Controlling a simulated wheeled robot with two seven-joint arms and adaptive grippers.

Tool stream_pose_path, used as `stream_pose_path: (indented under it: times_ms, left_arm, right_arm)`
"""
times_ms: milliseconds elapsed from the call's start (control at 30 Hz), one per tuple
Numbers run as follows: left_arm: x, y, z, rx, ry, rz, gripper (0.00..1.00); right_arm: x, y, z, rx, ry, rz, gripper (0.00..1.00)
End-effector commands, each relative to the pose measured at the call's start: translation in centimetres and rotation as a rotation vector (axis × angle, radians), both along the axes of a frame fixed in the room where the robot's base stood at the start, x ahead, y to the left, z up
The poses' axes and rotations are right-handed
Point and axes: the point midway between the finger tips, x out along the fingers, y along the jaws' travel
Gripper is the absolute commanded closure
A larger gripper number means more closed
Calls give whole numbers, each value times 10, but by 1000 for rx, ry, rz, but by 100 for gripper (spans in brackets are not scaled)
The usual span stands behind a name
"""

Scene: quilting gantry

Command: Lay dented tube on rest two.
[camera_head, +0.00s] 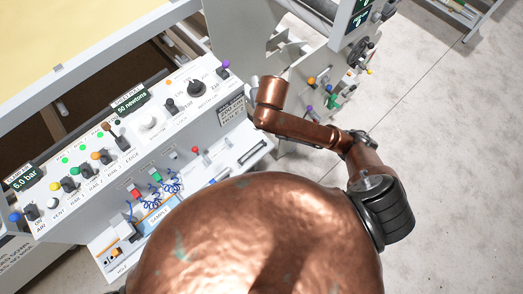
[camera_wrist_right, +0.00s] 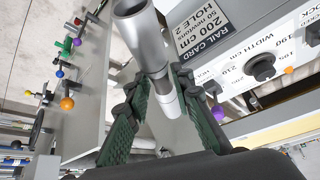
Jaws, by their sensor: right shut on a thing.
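My right gripper (camera_wrist_right: 160,84) is shut on a grey metal tube (camera_wrist_right: 143,38) in the right wrist view. Its two green-padded fingers press on the tube from either side. The tube's open upper end shows a hollow bore, and a brighter collar sits around it lower down. I cannot make out a dent. In the head view my right arm reaches to the right end of the control panel, and its gripper is hidden. No rest marked two can be made out. My left gripper is not in view.
A white control panel (camera_head: 152,150) with knobs, switches and labels runs across the left. Below it is a ledge with coiled blue cords (camera_head: 171,182) and a sample slot. A rail card (camera_wrist_right: 203,28) is close beside the tube. Grey floor (camera_head: 450,150) is open at right.

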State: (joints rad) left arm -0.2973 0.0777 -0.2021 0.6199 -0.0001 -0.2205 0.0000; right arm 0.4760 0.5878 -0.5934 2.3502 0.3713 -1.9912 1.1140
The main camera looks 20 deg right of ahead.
Motion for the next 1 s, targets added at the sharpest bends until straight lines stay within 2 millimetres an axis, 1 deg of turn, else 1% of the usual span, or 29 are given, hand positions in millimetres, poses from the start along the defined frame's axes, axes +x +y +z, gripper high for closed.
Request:
stream_pose_path:
  times_ms: [33,67,100,133,167,200,267,300,400,500,600,700,767,833,1000]
  left_arm:
    - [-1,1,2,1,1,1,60]
    - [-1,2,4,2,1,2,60]
    - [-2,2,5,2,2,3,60]
    - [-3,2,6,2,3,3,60]
    - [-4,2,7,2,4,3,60]
    - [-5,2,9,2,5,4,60]
    - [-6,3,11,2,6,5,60]
    - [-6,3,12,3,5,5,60]
    - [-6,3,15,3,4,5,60]
    - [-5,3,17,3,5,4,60]
    - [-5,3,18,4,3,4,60]
    - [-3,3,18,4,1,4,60]
    - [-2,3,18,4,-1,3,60]
    - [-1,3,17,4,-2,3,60]
    - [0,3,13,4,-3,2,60]
  right_arm:
    - [-6,2,-26,0,15,-79,100]
    - [-9,2,-42,1,16,-143,100]
    - [-16,3,-66,1,16,-237,100]
    - [-22,4,-84,1,15,-308,100]
    - [-29,5,-101,2,14,-378,100]
    - [-39,6,-123,1,11,-472,100]
    - [-58,10,-153,2,9,-598,100]
    - [-71,13,-171,3,6,-676,100]
    - [-102,24,-204,5,-3,-836,100]
    - [-127,34,-225,7,-11,-945,100]
    - [-144,42,-236,8,-19,-1009,100]
    - [-148,46,-242,8,-24,-1037,100]
    - [-142,47,-245,8,-27,-1042,100]
    - [-129,49,-250,7,-30,-1043,100]
    - [-88,54,-268,7,-32,-1041,100]
